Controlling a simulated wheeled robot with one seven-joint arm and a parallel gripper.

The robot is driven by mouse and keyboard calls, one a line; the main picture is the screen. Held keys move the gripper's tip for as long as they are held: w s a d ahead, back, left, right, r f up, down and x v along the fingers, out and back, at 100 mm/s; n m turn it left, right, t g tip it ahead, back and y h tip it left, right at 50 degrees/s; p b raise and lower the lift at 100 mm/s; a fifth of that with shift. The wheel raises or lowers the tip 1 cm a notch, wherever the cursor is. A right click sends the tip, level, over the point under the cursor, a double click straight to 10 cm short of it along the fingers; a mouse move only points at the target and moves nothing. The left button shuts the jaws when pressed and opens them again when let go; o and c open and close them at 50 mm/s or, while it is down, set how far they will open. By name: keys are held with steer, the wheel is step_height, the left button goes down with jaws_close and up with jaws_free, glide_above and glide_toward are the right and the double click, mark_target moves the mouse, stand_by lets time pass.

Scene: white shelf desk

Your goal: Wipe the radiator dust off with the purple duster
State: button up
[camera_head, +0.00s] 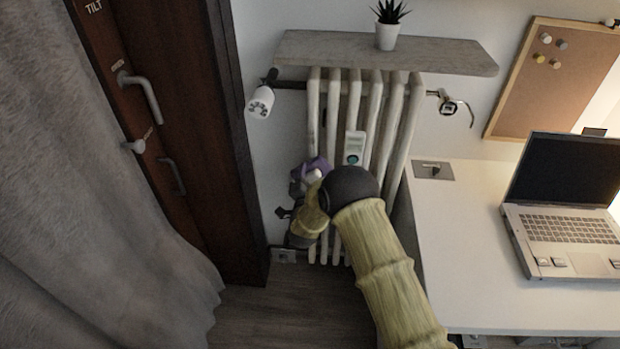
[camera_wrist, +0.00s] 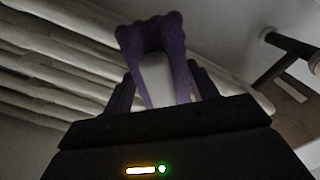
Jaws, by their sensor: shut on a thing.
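The purple duster (camera_head: 313,166) is held at the radiator's left side in the head view. In the wrist view the purple duster (camera_wrist: 173,44) rises from between my gripper's fingers (camera_wrist: 166,92), with a pale part in its middle. My gripper (camera_head: 312,184) is shut on it. The white column radiator (camera_head: 376,110) stands against the wall, and my arm covers part of its lower half. Its columns (camera_wrist: 65,45) run across the upper left of the wrist view. I cannot tell whether the duster touches them. Dust on the radiator cannot be made out.
A shelf (camera_head: 330,50) with a potted plant (camera_head: 388,34) hangs above the radiator. A white valve knob (camera_head: 260,102) sticks out at left. The desk (camera_head: 450,230) with a laptop (camera_head: 565,225) stands to the right; a brown door (camera_head: 180,120) and grey curtain (camera_head: 80,190) are left.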

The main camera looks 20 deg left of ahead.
mark_target(311, 166)
steer(key=shift+b+x, duration=0.55)
steer(key=shift+x, duration=0.25)
steer(key=shift+r, duration=0.1)
steer(key=shift+s+r+p, duration=0.1)
steer(key=shift+r+p, duration=0.5)
steer(key=shift+r, duration=0.95)
steer(key=shift+r+p, duration=0.4)
steer(key=shift+r, duration=1.2)
steer(key=shift+r, duration=0.1)
steer(key=shift+r, duration=0.2)
steer(key=shift+r+p, duration=0.5)
steer(key=shift+r, duration=0.75)
